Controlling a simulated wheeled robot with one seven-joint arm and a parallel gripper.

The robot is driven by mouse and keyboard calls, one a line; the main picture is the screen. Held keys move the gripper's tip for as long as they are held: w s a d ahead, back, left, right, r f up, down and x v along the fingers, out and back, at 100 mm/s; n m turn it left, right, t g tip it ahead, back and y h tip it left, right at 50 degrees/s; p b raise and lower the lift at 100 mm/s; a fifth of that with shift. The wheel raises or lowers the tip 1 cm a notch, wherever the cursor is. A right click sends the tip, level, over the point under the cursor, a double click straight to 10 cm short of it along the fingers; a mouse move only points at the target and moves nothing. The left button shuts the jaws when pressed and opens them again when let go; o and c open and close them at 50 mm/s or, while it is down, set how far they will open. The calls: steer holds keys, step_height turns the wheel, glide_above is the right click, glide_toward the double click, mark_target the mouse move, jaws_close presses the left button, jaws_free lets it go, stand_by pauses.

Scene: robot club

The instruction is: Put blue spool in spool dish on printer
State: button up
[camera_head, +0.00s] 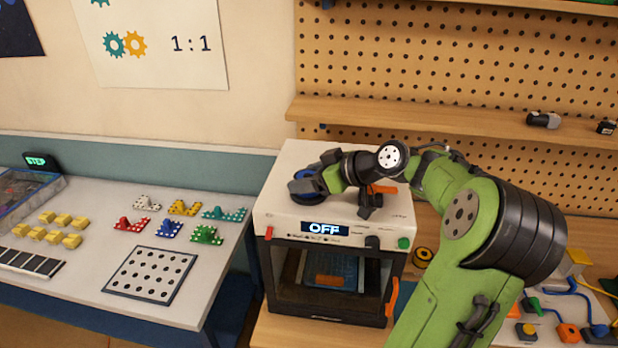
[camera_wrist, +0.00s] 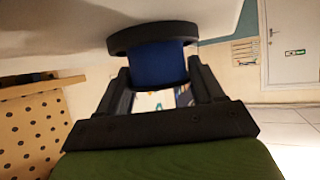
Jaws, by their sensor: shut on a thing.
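The blue spool (camera_head: 306,198) is at the left part of the white printer's top (camera_head: 292,222). My gripper (camera_head: 318,184) reaches in from the right and is shut on it. In the wrist view the spool (camera_wrist: 157,64) sits between the two fingers (camera_wrist: 158,90), with its blue barrel and a wide black rim beside the pale printer top. The spool dish cannot be told apart from the dark rim, and my gripper covers part of this area. I cannot tell whether the spool touches the printer or a dish.
The printer display (camera_head: 324,228) reads OFF. An orange part (camera_head: 382,189) shows behind my arm on the printer. A yellow-and-black spool (camera_head: 423,256) lies on the bench at right. A shelf (camera_head: 450,123) runs behind. Colored pieces lie on the left table (camera_head: 75,285).

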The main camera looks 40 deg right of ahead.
steer(key=o, duration=1.2)
steer(key=shift+f, duration=0.15)
steer(key=shift+c, duration=0.2)
steer(key=shift+r+p, duration=0.3)
steer(key=shift+r, duration=0.05)
steer(key=p+v, duration=0.1)
steer(key=v, duration=1.1)
steer(key=shift+f, duration=0.2)
